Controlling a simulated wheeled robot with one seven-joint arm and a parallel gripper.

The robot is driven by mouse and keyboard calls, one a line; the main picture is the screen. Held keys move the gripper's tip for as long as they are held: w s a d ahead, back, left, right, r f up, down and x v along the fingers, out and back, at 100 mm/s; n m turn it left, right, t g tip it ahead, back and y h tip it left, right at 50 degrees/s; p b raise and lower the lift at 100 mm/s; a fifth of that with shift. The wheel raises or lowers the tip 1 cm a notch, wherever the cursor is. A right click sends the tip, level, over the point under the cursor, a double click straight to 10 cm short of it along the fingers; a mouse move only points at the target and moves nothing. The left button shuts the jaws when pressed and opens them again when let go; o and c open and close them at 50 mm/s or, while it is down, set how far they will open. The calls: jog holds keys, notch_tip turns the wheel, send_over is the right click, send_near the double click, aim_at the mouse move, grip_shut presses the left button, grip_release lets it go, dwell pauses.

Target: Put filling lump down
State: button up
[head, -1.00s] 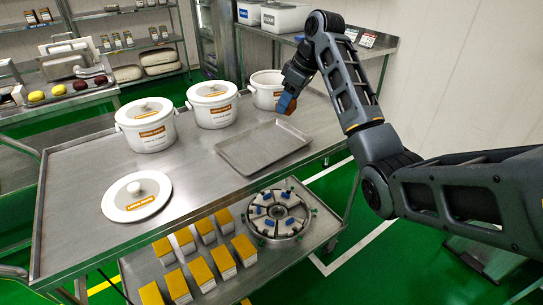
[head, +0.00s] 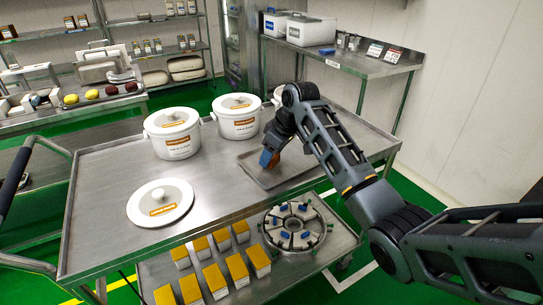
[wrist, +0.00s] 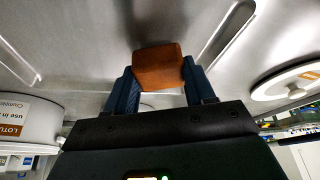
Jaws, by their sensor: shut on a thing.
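My gripper (head: 268,160) has blue fingers and is shut on an orange-brown filling lump (wrist: 159,67). The wrist view shows the lump between the two fingertips. In the head view the lump (head: 265,159) is low over the left part of a shallow metal tray (head: 290,172) on the steel cart top. I cannot tell whether the lump touches the tray. My arm hides part of the tray and most of the white tub behind it.
Two lidded white tubs (head: 173,135) (head: 238,117) stand left of the tray. A loose white lid (head: 160,203) lies on the cart top (head: 110,180). Below, the lower shelf holds several yellow-topped boxes (head: 238,268) and a round segmented part (head: 295,226).

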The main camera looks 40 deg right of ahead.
jog(key=shift+f, duration=0.55)
jog(key=shift+f, duration=0.15)
jog(key=o, duration=1.1)
jog(key=shift+c, duration=0.2)
jog(key=v, duration=1.2)
